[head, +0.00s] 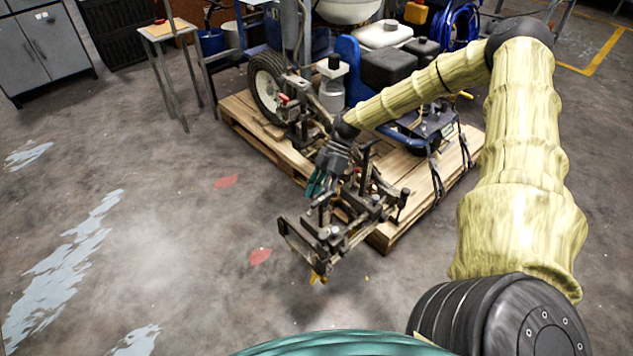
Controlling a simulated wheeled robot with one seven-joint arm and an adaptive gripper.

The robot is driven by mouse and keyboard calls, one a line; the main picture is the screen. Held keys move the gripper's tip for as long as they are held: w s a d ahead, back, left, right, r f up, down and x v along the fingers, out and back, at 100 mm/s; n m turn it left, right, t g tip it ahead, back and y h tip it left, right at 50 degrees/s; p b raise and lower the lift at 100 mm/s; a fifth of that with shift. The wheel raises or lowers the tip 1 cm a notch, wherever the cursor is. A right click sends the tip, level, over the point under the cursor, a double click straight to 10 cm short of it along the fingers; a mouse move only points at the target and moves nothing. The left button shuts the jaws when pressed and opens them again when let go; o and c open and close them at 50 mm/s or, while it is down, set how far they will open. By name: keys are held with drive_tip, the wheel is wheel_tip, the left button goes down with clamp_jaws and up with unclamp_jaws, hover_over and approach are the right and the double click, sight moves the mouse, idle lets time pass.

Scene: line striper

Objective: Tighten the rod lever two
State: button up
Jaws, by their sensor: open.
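The line striper (391,68) stands on a wooden pallet (246,122), with a wheel, a blue frame and a dark engine block. Its dark metal rod and lever assembly (335,238) sticks out past the near edge of the pallet. Several small upright levers and knobs show on it, and I cannot tell which one is rod lever two. My gripper (317,187) is at the upper left of this assembly, pointing down, close to the rods. It is open. Its fingers look greenish and small, and whether they touch a lever cannot be made out.
A small wooden table (166,29) with a red item stands at the upper left, beside grey cabinets (38,50). Black straps (437,183) hang over the pallet's right side. The concrete floor at left is clear, with red and pale painted marks.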

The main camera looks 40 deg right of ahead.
drive_tip(key=v, duration=1)
drive_tip(key=shift+d+r, duration=0.1)
drive_tip(key=shift+r, duration=0.05)
